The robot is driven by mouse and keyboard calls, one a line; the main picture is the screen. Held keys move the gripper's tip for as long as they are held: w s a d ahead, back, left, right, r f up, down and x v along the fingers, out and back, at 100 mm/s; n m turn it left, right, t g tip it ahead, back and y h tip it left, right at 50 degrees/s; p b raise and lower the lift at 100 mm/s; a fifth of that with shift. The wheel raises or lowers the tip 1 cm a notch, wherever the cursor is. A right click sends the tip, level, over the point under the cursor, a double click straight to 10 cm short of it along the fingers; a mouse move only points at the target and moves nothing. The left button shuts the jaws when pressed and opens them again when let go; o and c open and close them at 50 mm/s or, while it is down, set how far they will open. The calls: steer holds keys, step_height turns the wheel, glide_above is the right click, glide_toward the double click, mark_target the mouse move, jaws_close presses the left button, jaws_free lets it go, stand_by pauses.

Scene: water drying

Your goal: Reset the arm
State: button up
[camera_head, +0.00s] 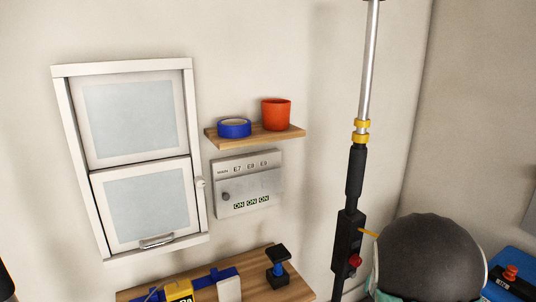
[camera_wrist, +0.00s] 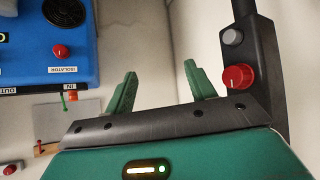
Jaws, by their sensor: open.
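My gripper (camera_wrist: 160,75) shows in the wrist view as two green fingers standing apart, with nothing between them. In the head view a dark rounded part of my arm fills the lower right, and my fingers cannot be made out there. A long pole (camera_head: 354,175) with a silver upper shaft, yellow collars and a black lower body stands just left of my arm. Its black body with a red knob (camera_wrist: 238,77) shows to the right of my fingers in the wrist view, apart from them.
A blue isolator box (camera_wrist: 55,45) is left of my fingers; its blue top (camera_head: 515,268) shows at the lower right. A wall shelf (camera_head: 225,140) holds blue tape (camera_head: 234,130) and an orange cup (camera_head: 276,115), above a grey panel (camera_head: 240,180). A white-framed window (camera_head: 66,130) is left.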

steer(key=s+a+r+n+y, duration=0.2)
steer(key=s+a+r+y, duration=0.15)
steer(key=a+r, duration=0.4)
steer(key=s+a+r+n+y, duration=0.15)
steer(key=s+a+r, duration=0.25)
steer(key=a+r, duration=0.4)
steer(key=s+a+r+n, duration=0.1)
steer(key=s+a+r, duration=0.1)
steer(key=s, duration=0.4)
steer(key=s+a+r+n+g, duration=0.1)
steer(key=s+a, duration=0.2)
steer(key=s, duration=0.4)
steer(key=s+a+r+n+g+y, duration=0.1)
steer(key=s+a+r, duration=0.1)
steer(key=s, duration=0.4)
steer(key=shift+s+a+r, duration=0.3)
steer(key=shift+a, duration=0.55)
steer(key=c, duration=0.4)
steer(key=shift+d, duration=0.1)
steer(key=shift+d, duration=0.1)
